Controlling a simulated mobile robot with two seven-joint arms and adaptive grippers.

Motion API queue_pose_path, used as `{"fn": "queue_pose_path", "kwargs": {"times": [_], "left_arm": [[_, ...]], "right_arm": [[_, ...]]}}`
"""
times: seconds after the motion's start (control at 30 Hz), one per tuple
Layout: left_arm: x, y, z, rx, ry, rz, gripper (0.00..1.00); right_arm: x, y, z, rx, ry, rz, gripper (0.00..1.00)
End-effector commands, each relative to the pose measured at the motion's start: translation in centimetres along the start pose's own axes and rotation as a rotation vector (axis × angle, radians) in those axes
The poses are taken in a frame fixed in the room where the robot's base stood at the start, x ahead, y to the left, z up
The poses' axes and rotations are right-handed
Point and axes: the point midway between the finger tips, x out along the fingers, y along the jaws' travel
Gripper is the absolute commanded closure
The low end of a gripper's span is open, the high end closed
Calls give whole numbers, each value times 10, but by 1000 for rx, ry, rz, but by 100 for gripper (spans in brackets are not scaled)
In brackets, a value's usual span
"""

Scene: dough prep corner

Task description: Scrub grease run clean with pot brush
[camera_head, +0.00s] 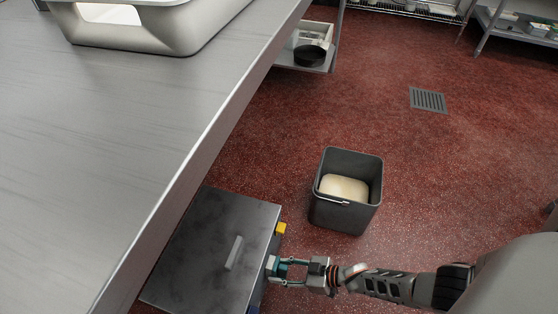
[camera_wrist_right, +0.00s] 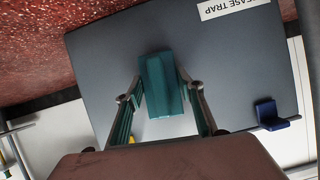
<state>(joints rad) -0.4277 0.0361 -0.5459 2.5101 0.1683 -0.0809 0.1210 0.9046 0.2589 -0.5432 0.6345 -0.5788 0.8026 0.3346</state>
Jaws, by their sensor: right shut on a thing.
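My right gripper (camera_head: 286,269) reaches in from the right, beside the right edge of a grey metal box (camera_head: 205,245). In the right wrist view, its fingers (camera_wrist_right: 160,95) are shut on a teal block (camera_wrist_right: 160,85), which looks like part of the pot brush; no bristles can be made out. The block is in front of a dark grey panel (camera_wrist_right: 105,65) with a white label (camera_wrist_right: 232,8) reading "EASE TRAP". Whether the block touches the panel cannot be told. I cannot make out a grease run. My left gripper is not in view.
A steel table (camera_head: 130,115) overhangs the box on the left. A yellow piece (camera_head: 281,228) sits at the box's edge, and a blue clip (camera_wrist_right: 267,112) on the panel. A dark bin (camera_head: 338,215) with pale contents stands on open red floor (camera_head: 400,160).

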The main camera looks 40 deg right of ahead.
Motion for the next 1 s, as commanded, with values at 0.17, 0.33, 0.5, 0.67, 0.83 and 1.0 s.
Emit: {"fn": "queue_pose_path", "kwargs": {"times": [0.17,0.33,0.5,0.67,0.83,1.0], "left_arm": [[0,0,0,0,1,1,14],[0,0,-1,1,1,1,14],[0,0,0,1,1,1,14],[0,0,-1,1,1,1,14],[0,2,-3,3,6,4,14],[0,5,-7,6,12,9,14]], "right_arm": [[2,15,-7,-2,10,1,90],[0,27,-7,-2,9,1,90],[-1,32,-7,-2,9,1,90],[-3,30,-5,-1,7,0,90],[-2,20,-4,0,5,0,90],[-2,7,-3,-1,5,-1,90]]}}
